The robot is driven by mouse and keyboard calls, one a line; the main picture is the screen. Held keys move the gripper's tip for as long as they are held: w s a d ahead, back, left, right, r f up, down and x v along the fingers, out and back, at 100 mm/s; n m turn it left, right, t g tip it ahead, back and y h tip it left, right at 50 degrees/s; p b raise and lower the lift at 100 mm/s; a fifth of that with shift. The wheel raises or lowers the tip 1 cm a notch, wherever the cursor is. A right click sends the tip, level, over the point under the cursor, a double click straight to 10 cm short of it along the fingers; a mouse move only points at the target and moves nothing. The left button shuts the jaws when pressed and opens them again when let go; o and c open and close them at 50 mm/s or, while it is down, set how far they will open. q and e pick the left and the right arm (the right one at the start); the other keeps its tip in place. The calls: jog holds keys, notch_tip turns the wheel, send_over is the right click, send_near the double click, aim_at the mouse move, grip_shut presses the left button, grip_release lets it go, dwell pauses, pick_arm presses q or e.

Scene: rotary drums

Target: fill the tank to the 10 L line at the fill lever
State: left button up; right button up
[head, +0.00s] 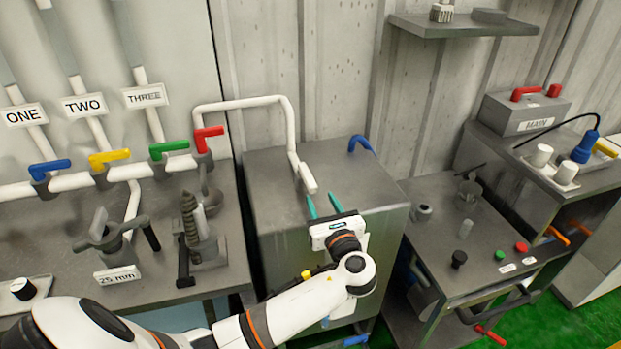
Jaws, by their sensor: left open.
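The grey metal tank (285,165) stands in the middle, with a white pipe (307,178) bending down over its top. A blue handle (361,143) is on the tank's back edge, and another blue handle (355,340) shows low at its front. My left gripper (322,205) is open and empty over the tank's front top edge, its teal fingers pointing away. A pale panel on the tank's front is mostly behind my arm; no level or 10 L line is readable. No lever is labelled as the fill lever. My right gripper is out of view.
Blue (48,166), yellow (108,157), green (169,147) and red (207,137) levers line the left pipe. A bench with a clamp (110,235) and dark fittings is below. Right of the tank is a table (435,245) with buttons; a MAIN box (525,113) stands beyond.

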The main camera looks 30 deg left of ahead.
aim_at(310, 180)
pick_arm(q)
jog(key=p+x, duration=0.1)
jog(key=x, duration=0.8)
jog(key=shift+w+a, duration=0.1)
jog(key=shift+a, duration=0.05)
jog(key=shift+c, duration=0.5)
grip_shut()
